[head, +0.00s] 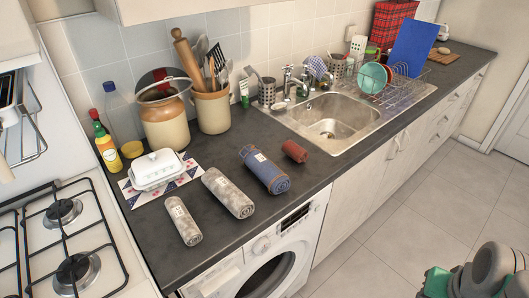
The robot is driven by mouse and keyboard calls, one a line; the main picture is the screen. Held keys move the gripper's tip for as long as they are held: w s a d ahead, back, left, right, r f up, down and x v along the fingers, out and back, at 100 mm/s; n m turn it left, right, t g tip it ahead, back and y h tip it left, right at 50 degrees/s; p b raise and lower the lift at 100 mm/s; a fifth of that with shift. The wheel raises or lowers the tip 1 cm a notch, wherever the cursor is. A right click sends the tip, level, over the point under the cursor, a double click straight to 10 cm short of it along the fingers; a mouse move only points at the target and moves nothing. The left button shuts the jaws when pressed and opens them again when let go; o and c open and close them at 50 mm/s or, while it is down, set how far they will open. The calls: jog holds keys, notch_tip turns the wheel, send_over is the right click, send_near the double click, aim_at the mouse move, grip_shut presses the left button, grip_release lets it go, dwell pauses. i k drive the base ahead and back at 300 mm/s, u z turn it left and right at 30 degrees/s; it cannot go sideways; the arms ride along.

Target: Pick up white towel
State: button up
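Two rolled towels in pale, greyish white lie on the dark counter near its front edge, above the washing machine. The smaller pale towel (182,221) is at the left, and the larger pale towel (228,193) is just right of it. Each has a small white tag. I cannot tell which one is the white towel. A part of my arm shows at the lower right, over the floor and away from the towels. My gripper is not in view.
A rolled blue towel (264,170) and a small red roll (294,151) lie to the right. A white butter dish (156,169) stands behind the pale towels. The gas hob (105,262) is left, the sink (333,117) right. The washing machine (265,255) is below. Floor in front is clear.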

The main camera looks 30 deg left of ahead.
aim_at(230, 196)
jog(key=i, duration=1.75)
jog(key=u, duration=5.65)
